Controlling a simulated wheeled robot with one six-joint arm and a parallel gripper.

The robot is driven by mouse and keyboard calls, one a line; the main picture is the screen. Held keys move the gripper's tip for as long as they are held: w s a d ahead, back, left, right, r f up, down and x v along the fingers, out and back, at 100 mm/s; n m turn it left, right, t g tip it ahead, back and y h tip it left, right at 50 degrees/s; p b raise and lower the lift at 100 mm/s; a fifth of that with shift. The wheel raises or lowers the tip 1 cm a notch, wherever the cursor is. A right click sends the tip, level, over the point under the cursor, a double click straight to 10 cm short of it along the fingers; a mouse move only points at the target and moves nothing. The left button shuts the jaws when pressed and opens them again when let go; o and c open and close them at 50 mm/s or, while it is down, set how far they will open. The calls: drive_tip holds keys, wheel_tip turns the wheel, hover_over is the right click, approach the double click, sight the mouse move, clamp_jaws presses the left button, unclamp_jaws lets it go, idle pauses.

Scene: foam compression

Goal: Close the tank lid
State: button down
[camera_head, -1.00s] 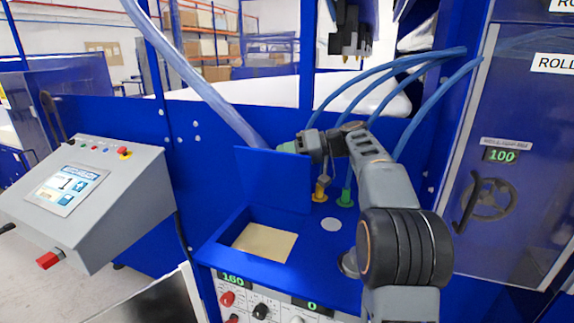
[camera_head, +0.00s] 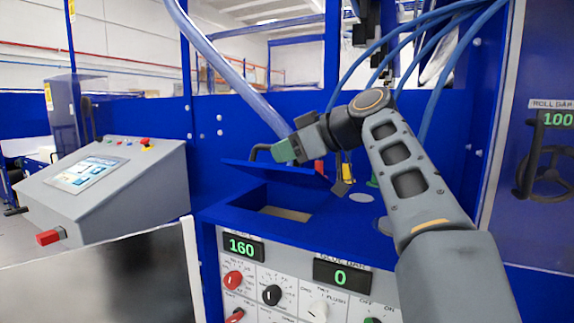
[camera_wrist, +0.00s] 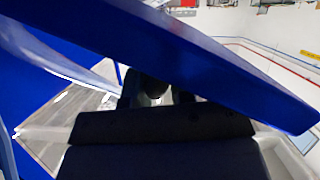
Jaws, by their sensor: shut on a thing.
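The blue tank lid (camera_head: 272,174) is tilted over the blue tank (camera_head: 232,214), partway between upright and flat. The pale opening (camera_head: 287,214) still shows below it. A dark handle (camera_head: 257,150) stands at the lid's upper edge. My gripper (camera_head: 277,152) is at this handle and shut on it, with the arm reaching in from the right. In the wrist view the lid (camera_wrist: 200,62) crosses the picture as a broad blue slab, close in front of my gripper (camera_wrist: 157,98). The lid hides much of the fingers there.
A grey control console (camera_head: 105,190) stands at the left. Below the tank is a knob panel (camera_head: 290,290) reading 160 and 0. Blue hoses (camera_head: 440,50) arch behind my arm, and a pale blue pipe (camera_head: 235,75) slants down behind the lid. A yellow fitting (camera_head: 346,171) stands beside the lid.

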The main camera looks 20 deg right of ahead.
drive_tip(key=shift+s+a+f+n+t+h+b, duration=0.15)
drive_tip(key=shift+s+f+n+b, duration=0.1)
drive_tip(key=shift+f+b, duration=0.3)
drive_tip(key=shift+s+a+f+n+t+h+b, duration=0.1)
drive_tip(key=shift+a+f+n+t+b, duration=0.1)
drive_tip(key=shift+f+b, duration=0.35)
drive_tip(key=shift+s+a+f+n+t+h+b, duration=0.1)
drive_tip(key=shift+s+f+n+t+h+b, duration=0.15)
drive_tip(key=shift+b, duration=0.45)
drive_tip(key=c, duration=1.1)
unclamp_jaws()
drive_tip(key=shift+d, duration=0.1)
drive_tip(key=shift+s+d+r, duration=0.2)
drive_tip(key=shift+s+r, duration=0.05)
drive_tip(key=shift+s, duration=0.05)
drive_tip(key=p+v, duration=0.2)
drive_tip(key=v, duration=1.1)
drive_tip(key=shift+w+d, duration=0.1)
